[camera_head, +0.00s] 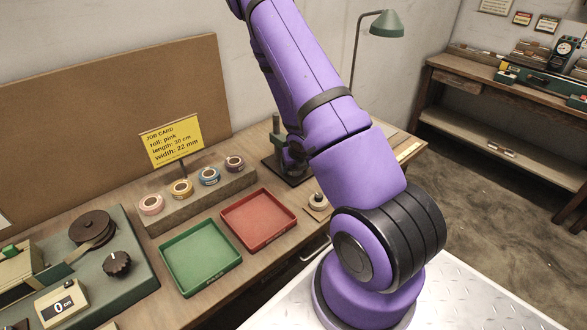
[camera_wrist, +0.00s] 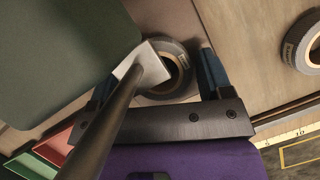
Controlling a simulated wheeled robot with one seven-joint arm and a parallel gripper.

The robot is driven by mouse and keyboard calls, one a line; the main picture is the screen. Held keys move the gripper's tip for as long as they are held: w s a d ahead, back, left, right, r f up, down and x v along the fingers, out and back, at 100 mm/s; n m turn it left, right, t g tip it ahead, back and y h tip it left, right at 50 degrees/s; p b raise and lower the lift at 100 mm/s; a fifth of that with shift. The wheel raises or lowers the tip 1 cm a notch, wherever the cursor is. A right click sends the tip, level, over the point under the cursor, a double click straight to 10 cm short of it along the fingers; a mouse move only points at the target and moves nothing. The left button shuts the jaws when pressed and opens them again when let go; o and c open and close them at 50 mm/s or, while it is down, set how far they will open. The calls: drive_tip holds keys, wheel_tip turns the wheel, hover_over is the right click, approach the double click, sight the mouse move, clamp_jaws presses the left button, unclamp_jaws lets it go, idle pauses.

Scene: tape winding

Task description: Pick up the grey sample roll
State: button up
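In the wrist view a dark grey roll (camera_wrist: 180,82) with a tan core lies between the two blue fingers of my gripper (camera_wrist: 160,73). The gripper is open, with gaps beside the roll; I cannot tell how far above it the fingertips are. A grey post with a pale block (camera_wrist: 150,67) on its end crosses the view and covers the roll's left part. A second dark grey roll (camera_wrist: 300,45) with a label lies at the upper right. In the head view my arm hides the gripper.
A green tray (camera_head: 200,257) and a red tray (camera_head: 258,220) stand on the bench. Behind them a rack (camera_head: 165,222) holds several coloured rolls below a yellow job card (camera_head: 171,143). A desk lamp (camera_head: 386,24) rises behind my arm. A winding machine (camera_head: 130,285) is at the left.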

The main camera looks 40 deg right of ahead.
drive_tip(key=c, duration=0.5)
drive_tip(key=shift+r, duration=0.15)
